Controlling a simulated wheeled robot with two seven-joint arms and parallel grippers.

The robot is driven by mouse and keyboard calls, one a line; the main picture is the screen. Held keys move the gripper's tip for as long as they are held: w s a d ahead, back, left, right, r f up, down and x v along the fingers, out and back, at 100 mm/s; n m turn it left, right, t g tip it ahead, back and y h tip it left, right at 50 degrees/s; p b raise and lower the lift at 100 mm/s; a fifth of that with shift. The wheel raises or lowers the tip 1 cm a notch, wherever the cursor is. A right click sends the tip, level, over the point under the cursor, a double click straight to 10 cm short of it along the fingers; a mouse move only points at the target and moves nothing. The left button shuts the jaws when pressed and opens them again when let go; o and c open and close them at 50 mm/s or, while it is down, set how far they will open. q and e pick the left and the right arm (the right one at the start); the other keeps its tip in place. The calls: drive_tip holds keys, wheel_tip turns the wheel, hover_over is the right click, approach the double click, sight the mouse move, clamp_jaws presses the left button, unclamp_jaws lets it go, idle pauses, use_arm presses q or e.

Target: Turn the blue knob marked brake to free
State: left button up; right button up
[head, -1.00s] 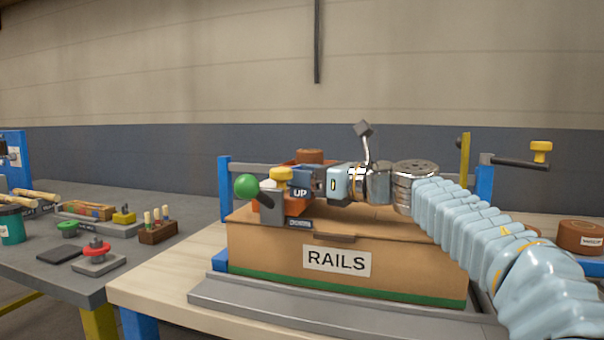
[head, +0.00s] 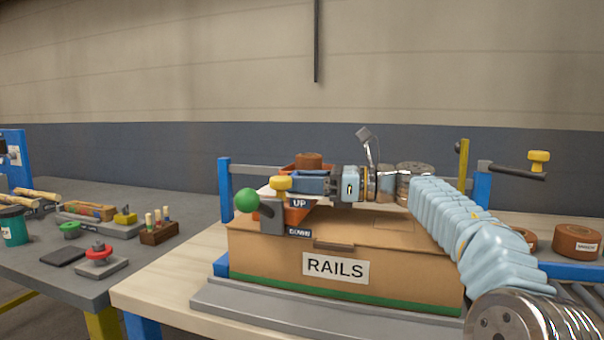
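I cannot make out a blue knob marked brake in the head view. My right arm comes in from the right, and my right gripper (head: 308,184) points left above the cardboard box marked RAILS (head: 393,268). It is just behind a lever block with UP and DOWN labels (head: 272,217), which has a green ball handle (head: 246,200). A yellow knob (head: 281,183) shows at the gripper's left end. The fingers are seen side-on and partly hidden by the block, so their opening and any contact do not show. My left gripper is not in view.
A blue frame post (head: 225,190) stands left of the box, and another (head: 482,190) right of it. A yellow-knobbed crank (head: 538,160) is at the right. A grey bench (head: 190,212) at left holds a red knob (head: 99,251) and a green knob (head: 70,229).

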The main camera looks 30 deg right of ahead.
drive_tip(key=o, duration=0.8)
